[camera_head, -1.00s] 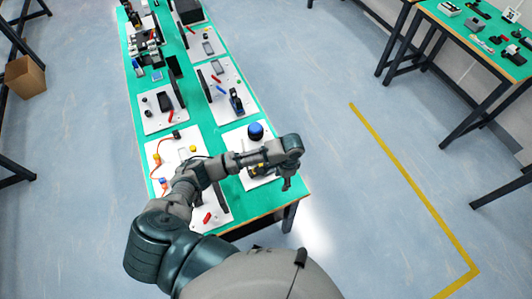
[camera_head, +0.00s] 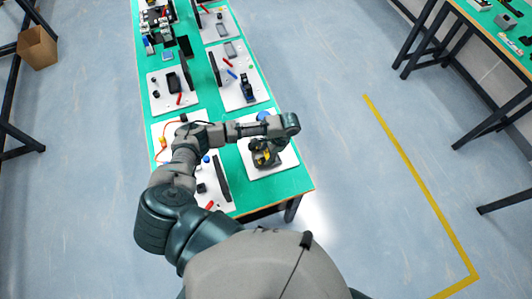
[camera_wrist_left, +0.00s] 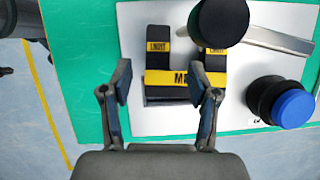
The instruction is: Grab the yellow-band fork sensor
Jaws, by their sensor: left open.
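The yellow-band fork sensor (camera_wrist_left: 172,80) is a black U-shaped block with yellow label bands, lying on a white board (camera_wrist_left: 135,30) in the left wrist view. In the head view the sensor (camera_head: 262,158) shows as a dark and yellow shape just below my wrist. My left gripper (camera_wrist_left: 161,83) is open and empty. Its left finger is beside the sensor's left edge; its right finger overlaps the sensor's right part. I cannot tell how high the fingers are above it. A round black knob (camera_wrist_left: 218,20) covers part of the right prong. My right gripper is not in view.
A dark cylinder with a blue cap (camera_wrist_left: 294,108) stands right of the sensor, and a grey bar (camera_wrist_left: 267,37) lies behind. The green table (camera_head: 240,207) ends near the boards. Several other boards with parts run up the table, and a yellow line (camera_head: 418,178) marks the floor.

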